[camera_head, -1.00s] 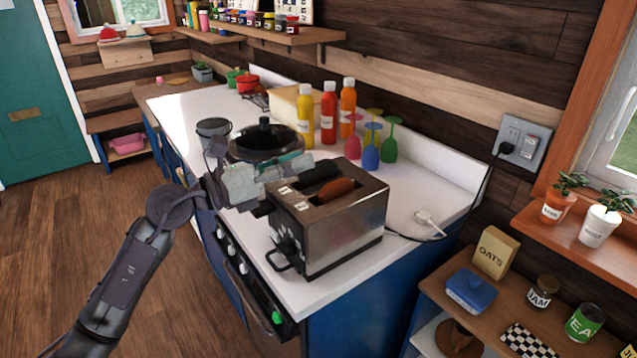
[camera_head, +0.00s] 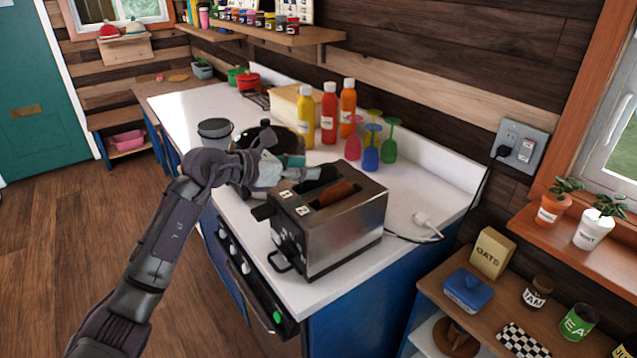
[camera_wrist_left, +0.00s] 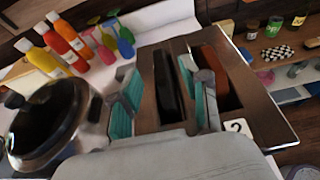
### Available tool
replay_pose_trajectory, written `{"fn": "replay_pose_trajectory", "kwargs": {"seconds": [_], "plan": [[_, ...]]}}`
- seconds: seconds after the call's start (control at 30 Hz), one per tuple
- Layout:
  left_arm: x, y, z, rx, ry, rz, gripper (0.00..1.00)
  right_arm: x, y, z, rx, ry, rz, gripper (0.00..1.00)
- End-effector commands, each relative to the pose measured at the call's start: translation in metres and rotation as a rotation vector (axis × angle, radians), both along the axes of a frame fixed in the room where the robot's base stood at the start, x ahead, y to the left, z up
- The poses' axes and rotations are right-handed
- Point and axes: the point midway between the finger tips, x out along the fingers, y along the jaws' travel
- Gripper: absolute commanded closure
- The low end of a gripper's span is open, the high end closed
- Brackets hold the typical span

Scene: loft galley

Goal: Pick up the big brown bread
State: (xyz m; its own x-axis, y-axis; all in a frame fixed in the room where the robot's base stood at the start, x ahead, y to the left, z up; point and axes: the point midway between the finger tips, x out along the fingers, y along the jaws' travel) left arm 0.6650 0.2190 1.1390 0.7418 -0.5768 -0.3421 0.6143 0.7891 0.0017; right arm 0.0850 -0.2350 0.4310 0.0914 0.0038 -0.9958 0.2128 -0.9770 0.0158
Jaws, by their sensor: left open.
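The brown bread (camera_head: 336,193) sits upright in the near slot of a metal toaster (camera_head: 345,238), with its top edge showing. In the left wrist view the bread (camera_wrist_left: 214,68) is in the right slot and the toaster (camera_wrist_left: 262,115) fills the right half. My left gripper (camera_head: 305,172) is above the toaster's far side, open, with teal finger pads. In the left wrist view my left gripper (camera_wrist_left: 162,98) has one finger left of the dark slot and the other near the bread's slot. I cannot tell whether a finger touches the toaster. My right gripper is out of view.
A pot with a black lid (camera_wrist_left: 50,120) stands close beside the toaster. Sauce bottles (camera_head: 329,112) and colored upside-down glasses (camera_head: 371,148) stand behind. A cable (camera_head: 405,237) runs along the counter's right end. The counter (camera_head: 430,180) is clear right of the glasses.

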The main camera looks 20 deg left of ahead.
Motion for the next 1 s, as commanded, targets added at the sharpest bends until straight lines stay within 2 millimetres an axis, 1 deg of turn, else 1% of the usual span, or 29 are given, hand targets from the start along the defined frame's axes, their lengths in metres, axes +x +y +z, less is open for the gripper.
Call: {"fn": "replay_pose_trajectory", "kwargs": {"seconds": [0.03,0.13,0.3,0.4,0.6,0.87,0.9,1.0], "plan": [[0.004,-0.004,0.000,-0.004,0.004,-0.001,0.54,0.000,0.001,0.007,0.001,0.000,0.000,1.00],[0.016,-0.013,-0.005,-0.006,0.006,-0.002,0.54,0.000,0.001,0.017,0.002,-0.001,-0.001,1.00],[0.032,-0.024,-0.016,-0.004,0.003,-0.002,0.54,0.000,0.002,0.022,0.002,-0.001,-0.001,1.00],[0.036,-0.026,-0.019,-0.001,0.002,0.000,0.54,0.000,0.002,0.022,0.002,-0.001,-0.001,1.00],[0.035,-0.026,-0.019,0.000,0.002,-0.001,0.54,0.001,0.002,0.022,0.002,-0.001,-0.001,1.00],[0.035,-0.026,-0.019,0.000,0.002,-0.001,0.97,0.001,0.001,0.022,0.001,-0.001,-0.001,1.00],[0.035,-0.026,-0.019,0.000,0.002,-0.001,1.00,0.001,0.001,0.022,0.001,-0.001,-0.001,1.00],[0.035,-0.026,-0.019,0.000,0.002,-0.001,1.00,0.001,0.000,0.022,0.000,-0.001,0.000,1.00]]}}
